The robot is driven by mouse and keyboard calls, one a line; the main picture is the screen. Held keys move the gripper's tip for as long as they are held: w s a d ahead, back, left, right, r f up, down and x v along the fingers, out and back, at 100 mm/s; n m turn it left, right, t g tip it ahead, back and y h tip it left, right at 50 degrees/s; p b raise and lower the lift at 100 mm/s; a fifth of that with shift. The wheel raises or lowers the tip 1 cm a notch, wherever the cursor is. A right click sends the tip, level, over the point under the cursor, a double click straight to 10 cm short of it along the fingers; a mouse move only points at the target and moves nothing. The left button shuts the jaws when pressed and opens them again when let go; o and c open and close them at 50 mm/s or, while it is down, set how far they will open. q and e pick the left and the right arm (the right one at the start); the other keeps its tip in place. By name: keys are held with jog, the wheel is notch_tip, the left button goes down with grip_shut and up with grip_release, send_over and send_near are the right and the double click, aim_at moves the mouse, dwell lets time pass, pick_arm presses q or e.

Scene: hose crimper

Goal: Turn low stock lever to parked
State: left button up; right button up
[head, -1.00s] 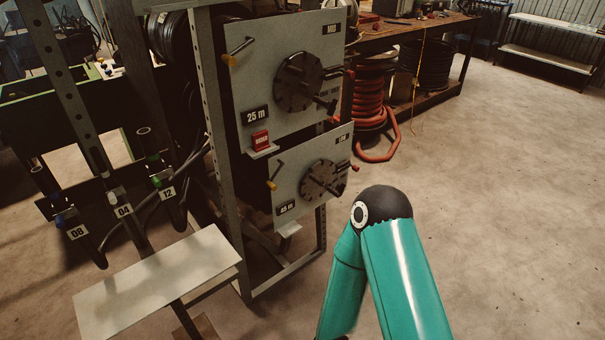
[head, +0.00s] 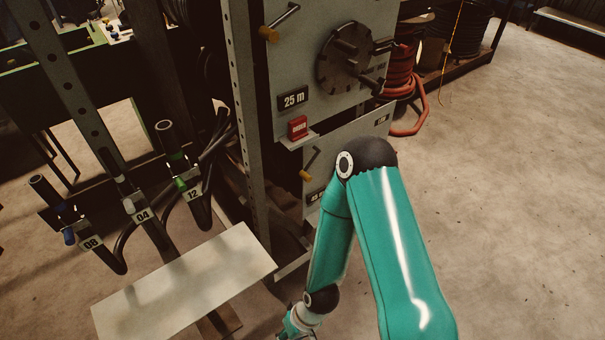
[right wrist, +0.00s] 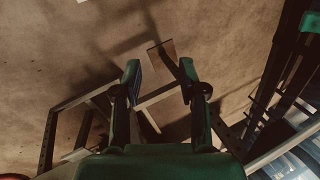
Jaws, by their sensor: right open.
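My right gripper is open and empty in the right wrist view (right wrist: 160,72), with bare floor and frame bars beyond the fingers. My left gripper is out of view.
The upper panel (head: 310,70) carries a dial (head: 343,58), a 25 m label (head: 293,98) and a red block (head: 297,127). A pale shelf plate (head: 185,285) and numbered hose holders (head: 142,215) stand at left. Open floor (head: 510,210) lies at right.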

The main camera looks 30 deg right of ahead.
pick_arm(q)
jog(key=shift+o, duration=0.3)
pick_arm(e)
jog(key=shift+o, duration=0.3)
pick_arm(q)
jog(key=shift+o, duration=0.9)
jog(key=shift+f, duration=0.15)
pick_arm(e)
jog(key=shift+o, duration=0.3)
jog(key=shift+w+f, duration=0.1)
jog(key=shift+w, duration=0.05)
jog(key=t+h+b, duration=0.2)
jog(key=t+b, duration=1.5)
jog(key=b, duration=1.3)
send_near(309, 180)
jog(key=w, duration=0.8)
jog(key=w+a, duration=0.1)
jog(key=w, duration=0.3)
jog(key=shift+f, duration=0.2)
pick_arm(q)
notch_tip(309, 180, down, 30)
pick_arm(e)
jog(key=shift+s, duration=0.1)
